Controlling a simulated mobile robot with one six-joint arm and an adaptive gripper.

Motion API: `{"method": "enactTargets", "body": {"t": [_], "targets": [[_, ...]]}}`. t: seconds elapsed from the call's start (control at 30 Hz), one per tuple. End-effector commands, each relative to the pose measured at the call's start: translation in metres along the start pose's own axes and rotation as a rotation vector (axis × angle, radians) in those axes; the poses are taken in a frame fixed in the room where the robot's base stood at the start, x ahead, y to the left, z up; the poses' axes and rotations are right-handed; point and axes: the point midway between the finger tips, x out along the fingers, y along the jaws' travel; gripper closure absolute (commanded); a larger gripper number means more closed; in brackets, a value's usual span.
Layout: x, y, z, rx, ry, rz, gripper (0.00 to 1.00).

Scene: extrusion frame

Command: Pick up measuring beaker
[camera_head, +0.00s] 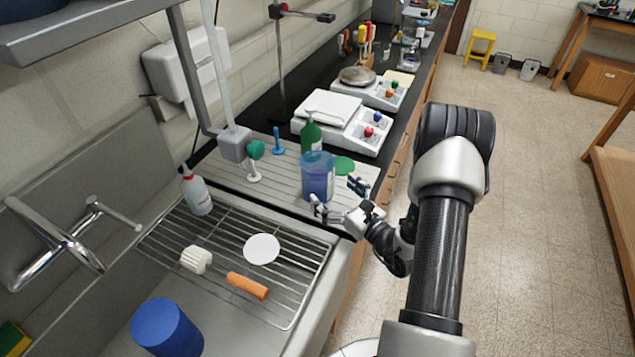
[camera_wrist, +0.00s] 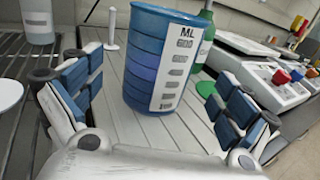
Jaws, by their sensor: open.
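The measuring beaker (camera_head: 318,178) is a translucent blue cup with a white scale strip, standing upright on the grooved board beside the sink. In the wrist view the beaker (camera_wrist: 160,62) stands ahead of my gripper, between the lines of its two fingers and a little left of the middle. My gripper (camera_head: 338,200) is open and empty, its fingers spread near the board's front edge. In the wrist view the blue-padded fingers (camera_wrist: 158,100) show at left and right, apart from the beaker. The beaker's base is visible on the board.
A green bottle (camera_head: 311,136) stands just behind the beaker, and a green disc (camera_head: 343,165) lies to its right. A white-topped hotplate (camera_head: 340,122) is further back. A wire rack (camera_head: 225,235) with a squeeze bottle (camera_head: 196,192) lies over the sink.

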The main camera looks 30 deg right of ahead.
Motion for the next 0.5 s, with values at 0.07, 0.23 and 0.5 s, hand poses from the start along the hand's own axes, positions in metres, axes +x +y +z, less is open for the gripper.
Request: {"method": "enactTargets", "body": {"t": [0.07, 0.23, 0.5], "targets": [[0.006, 0.001, 0.0, 0.001, 0.0, 0.001, 0.04], [0.019, 0.001, 0.0, -0.001, -0.002, 0.003, 0.04], [0.056, 0.001, -0.001, 0.0, 0.0, 0.002, 0.04]]}}
